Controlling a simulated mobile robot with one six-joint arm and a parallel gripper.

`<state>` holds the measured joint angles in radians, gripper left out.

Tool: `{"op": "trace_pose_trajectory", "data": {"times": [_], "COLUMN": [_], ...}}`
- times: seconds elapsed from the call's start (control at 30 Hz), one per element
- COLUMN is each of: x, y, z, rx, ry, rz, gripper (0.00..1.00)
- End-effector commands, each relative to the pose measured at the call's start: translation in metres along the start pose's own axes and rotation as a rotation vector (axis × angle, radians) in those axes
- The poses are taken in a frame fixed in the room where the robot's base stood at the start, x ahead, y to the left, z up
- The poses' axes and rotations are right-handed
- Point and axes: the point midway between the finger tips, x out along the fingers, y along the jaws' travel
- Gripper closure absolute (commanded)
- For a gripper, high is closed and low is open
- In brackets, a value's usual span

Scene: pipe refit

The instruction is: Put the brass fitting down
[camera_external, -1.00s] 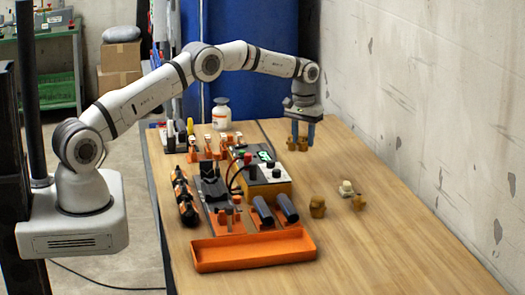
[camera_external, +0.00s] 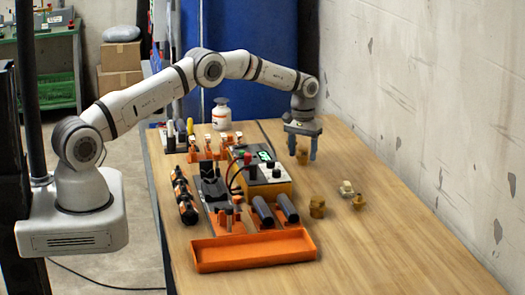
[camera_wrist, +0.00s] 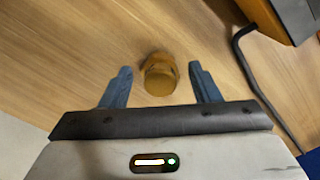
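The brass fitting (camera_external: 302,155) is on the wooden table, toward the far right side. In the wrist view the brass fitting (camera_wrist: 160,76) stands between my fingers, with a gap on each side. My gripper (camera_external: 302,156) points down around it and is open; its blue-grey fingers also show open in the wrist view (camera_wrist: 160,88). Neither finger touches the fitting there.
Other brass pieces (camera_external: 317,207) (camera_external: 359,202) and a pale fitting (camera_external: 346,189) lie nearer on the right. An orange tray (camera_external: 253,250), a control box (camera_external: 266,186) and tool racks fill the left. A dark cable (camera_wrist: 243,62) runs nearby.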

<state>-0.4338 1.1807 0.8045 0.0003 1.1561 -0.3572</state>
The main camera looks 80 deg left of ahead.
Motion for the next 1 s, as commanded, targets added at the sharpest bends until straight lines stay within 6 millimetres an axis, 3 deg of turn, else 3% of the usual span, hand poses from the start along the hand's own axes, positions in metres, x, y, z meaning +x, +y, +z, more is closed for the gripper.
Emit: {"op": "trace_pose_trajectory", "data": {"times": [0.37,0.47,0.8,1.0], "x": [-0.007,-0.02,-0.092,-0.117], "y": [0.0,0.0,0.0,0.0], "z": [0.0,-0.001,-0.001,-0.001], "rx": [0.0,0.0,0.0,0.0], "ry": [0.001,0.003,0.004,0.001], "rz": [0.001,0.001,0.001,0.001], "gripper": [0.41,0.41,0.41,0.41]}}
